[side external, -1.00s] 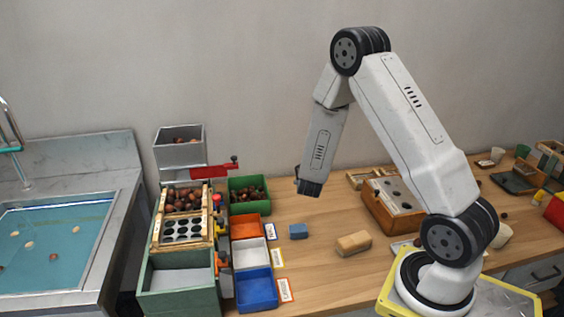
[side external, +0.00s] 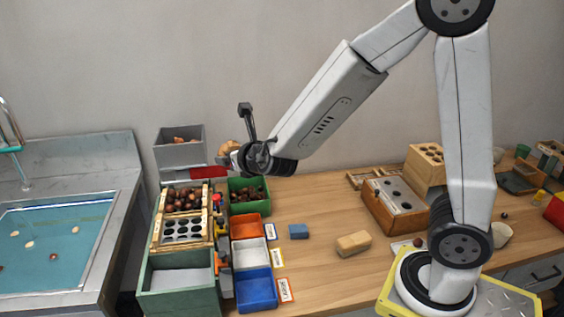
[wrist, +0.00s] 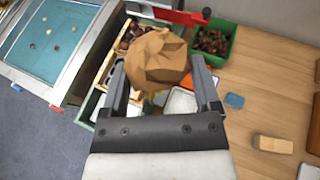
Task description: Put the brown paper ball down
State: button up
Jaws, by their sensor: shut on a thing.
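The brown paper ball (wrist: 158,58) is crumpled and faceted, and it sits between the two fingers of my gripper (wrist: 160,85) in the wrist view. My gripper is shut on it. In the side external view the ball (side external: 230,147) shows at the tip of my gripper (side external: 232,158), up in the air. It is close to the grey bin and above the green box of chestnuts. In the wrist view it hides part of the trays below.
The grey bin (side external: 180,152) stands behind the red clamp part (side external: 208,172). Below are a green box (side external: 248,203) of chestnuts, an orange tray (side external: 246,232), a white tray (side external: 250,262) and a blue tray (side external: 257,296). A sponge (side external: 299,231) and a wooden block (side external: 353,244) lie on the table.

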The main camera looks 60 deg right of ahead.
jog(key=shift+s+a+r+n+y, duration=0.1)
jog(key=shift+a+r+n+y, duration=0.25)
jog(key=shift+a, duration=0.4)
jog(key=shift+d, duration=0.1)
